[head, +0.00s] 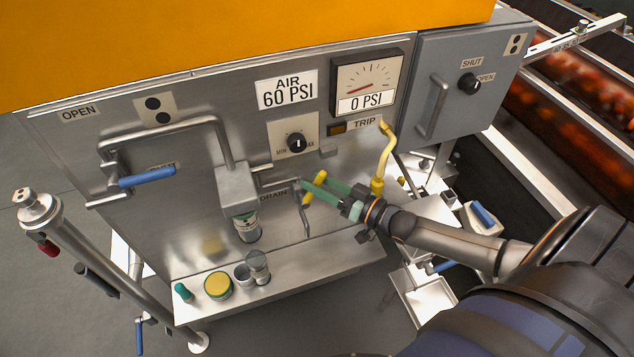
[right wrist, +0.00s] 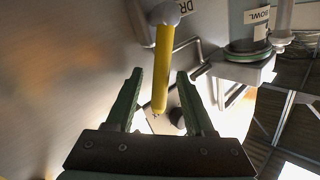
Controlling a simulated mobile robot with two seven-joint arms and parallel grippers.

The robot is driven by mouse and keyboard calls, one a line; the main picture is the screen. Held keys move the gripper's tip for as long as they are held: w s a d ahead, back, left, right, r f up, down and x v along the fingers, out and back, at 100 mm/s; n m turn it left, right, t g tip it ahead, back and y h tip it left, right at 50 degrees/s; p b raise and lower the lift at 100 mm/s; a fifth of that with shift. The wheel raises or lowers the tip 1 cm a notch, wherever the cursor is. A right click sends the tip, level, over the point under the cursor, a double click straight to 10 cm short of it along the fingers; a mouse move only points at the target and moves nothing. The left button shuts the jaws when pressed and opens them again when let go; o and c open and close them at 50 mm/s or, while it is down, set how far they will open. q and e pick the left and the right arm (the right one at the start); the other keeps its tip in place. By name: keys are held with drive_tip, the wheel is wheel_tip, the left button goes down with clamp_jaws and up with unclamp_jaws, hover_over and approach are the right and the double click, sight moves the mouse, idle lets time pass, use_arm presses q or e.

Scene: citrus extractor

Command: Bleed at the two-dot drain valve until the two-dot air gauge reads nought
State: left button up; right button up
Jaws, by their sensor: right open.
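The gauge (head: 366,85) on the steel panel has its red needle low at the left, and its plate reads 0 PSI. A plate (head: 287,90) beside it reads AIR 60 PSI. A two-dot plate (head: 155,107) is at the panel's upper left. The yellow drain valve handle (head: 320,176) is next to the DRAIN lettering; in the right wrist view the yellow handle (right wrist: 162,70) points down between the fingers. My right gripper (head: 317,190) is open around the handle, with gaps on both sides in the right wrist view (right wrist: 160,95). My left gripper is out of view.
A blue-handled lever (head: 147,177) and a bent pipe are left of the drain. A knob (head: 296,143) is above it. A bent yellow pipe (head: 385,155) stands right. A shelf (head: 310,268) below holds a yellow-lidded jar (head: 217,286) and small cups.

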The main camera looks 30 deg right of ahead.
drive_tip(key=shift+w+a, duration=0.15)
drive_tip(key=shift+w, duration=0.1)
clamp_jaws()
idle(0.3)
idle(0.9)
